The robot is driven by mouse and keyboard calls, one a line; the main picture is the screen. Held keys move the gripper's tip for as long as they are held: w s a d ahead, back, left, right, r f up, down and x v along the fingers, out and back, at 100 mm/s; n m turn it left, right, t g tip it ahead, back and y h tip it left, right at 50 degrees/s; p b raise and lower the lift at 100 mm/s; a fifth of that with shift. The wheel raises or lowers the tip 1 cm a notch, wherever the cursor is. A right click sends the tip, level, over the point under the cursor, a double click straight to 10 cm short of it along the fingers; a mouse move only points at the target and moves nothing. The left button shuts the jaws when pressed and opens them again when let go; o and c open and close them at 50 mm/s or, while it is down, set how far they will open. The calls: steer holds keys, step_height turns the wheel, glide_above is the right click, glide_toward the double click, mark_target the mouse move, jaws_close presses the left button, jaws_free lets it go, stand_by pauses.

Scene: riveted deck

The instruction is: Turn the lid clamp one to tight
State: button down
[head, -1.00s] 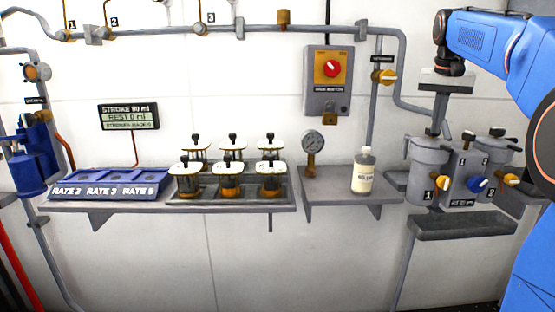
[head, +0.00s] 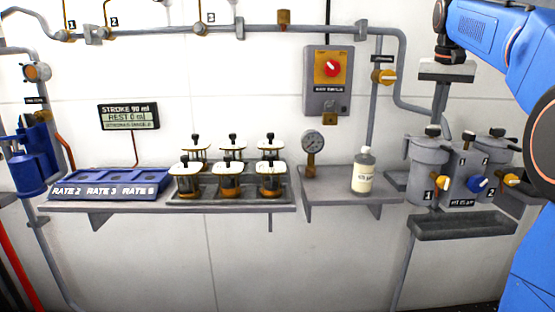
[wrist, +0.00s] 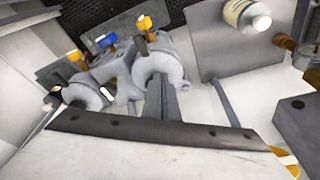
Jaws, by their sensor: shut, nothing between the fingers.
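The left grey canister (head: 428,158), labelled 1, stands at the right of the head view. Its lid carries a clamp with a dark knob (head: 432,131). My gripper (head: 440,124) is shut and empty, pointing down close to that knob; I cannot tell if they touch. In the wrist view my gripper's narrow fingers (wrist: 163,95) reach toward the canister (wrist: 160,62), and the clamp knob does not show clearly there. Canister 2 (head: 493,152) has a similar dark knob (head: 497,131). I cannot read the clamp's tightness.
A yellow handle (head: 443,183) and a blue handle (head: 477,184) sit at the canisters' front. A grey tray (head: 462,227) hangs below. A white bottle (head: 363,170) stands on the shelf at left.

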steer(key=v, duration=0.3)
steer(key=shift+w+d+r, duration=0.2)
steer(key=shift+w, duration=0.1)
steer(key=s+a+f+n+t, duration=0.1)
steer(key=s+a+f+n, duration=0.1)
steer(key=s+a+f, duration=0.5)
steer(key=s+a+f+n, duration=0.1)
steer(key=s+a+f, duration=0.3)
steer(key=s+f, duration=0.6)
steer(key=s+a+f+n, duration=0.1)
steer(key=s+a+f, duration=0.1)
steer(key=s+f, duration=0.7)
steer(key=s+a+f+n+t+y, duration=0.1)
steer(key=s+a+f, duration=0.1)
steer(key=s+f, duration=0.8)
steer(key=shift+a+f+n, duration=0.25)
steer(key=shift+f+n, duration=0.05)
steer(key=shift+f, duration=0.45)
